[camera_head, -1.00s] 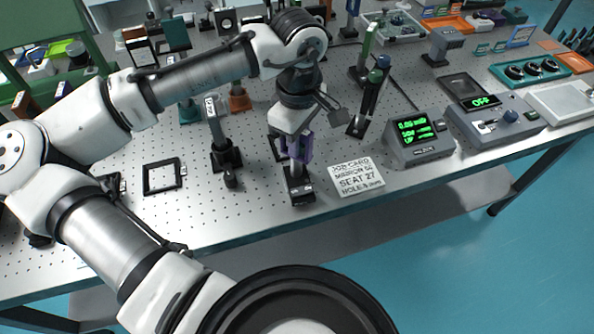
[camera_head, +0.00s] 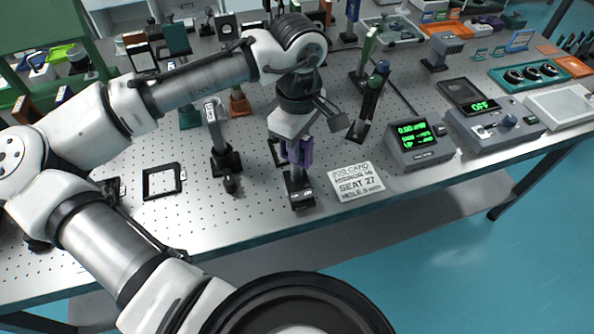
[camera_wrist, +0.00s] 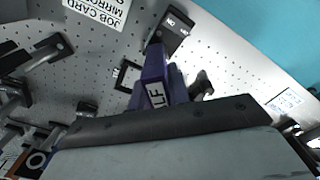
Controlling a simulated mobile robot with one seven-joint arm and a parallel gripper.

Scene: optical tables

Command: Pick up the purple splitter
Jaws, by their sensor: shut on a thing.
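The purple splitter (camera_head: 300,150) is upright at the front of the optical table, below my wrist in the head view. In the wrist view the purple splitter (camera_wrist: 156,88) shows a white label with dark letters. Its black base (camera_head: 299,190) is at the table surface near the front edge; I cannot tell whether it touches. My gripper (camera_head: 297,138) points down and is shut on the splitter's upper part. The gripper housing hides part of the splitter in the wrist view, and the fingertips are hard to make out.
A white job card (camera_head: 355,181) lies just right of the splitter's base. A grey post mount (camera_head: 218,140) stands to the left, near a flat black square frame (camera_head: 162,181). A green-lit meter (camera_head: 420,143) and a control box (camera_head: 494,125) are at the right.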

